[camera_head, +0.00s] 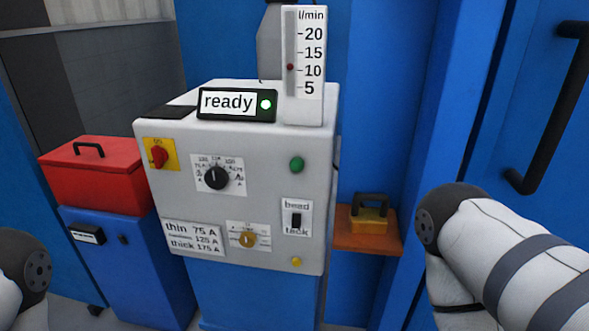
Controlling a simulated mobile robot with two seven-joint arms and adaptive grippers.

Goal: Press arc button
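A grey control box (262,140) stands in the middle on a blue base. Its front has a green round button (296,165) at the upper right and a small yellow button (296,261) at the lower right. No label reading "arc" is legible, so I cannot tell which is the arc button. A sign (237,103) on top reads "ready" beside a lit green lamp (266,104). Parts of my arms show at the lower left and right, clear of the box in the picture. Neither gripper is in view.
The panel also carries a red switch (158,156), a black dial (216,178), a yellow knob (248,240) and a bead/tack switch (296,220). A flow gauge (304,65) stands on top. A red box (92,172) is left; an orange shelf (366,243) is right.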

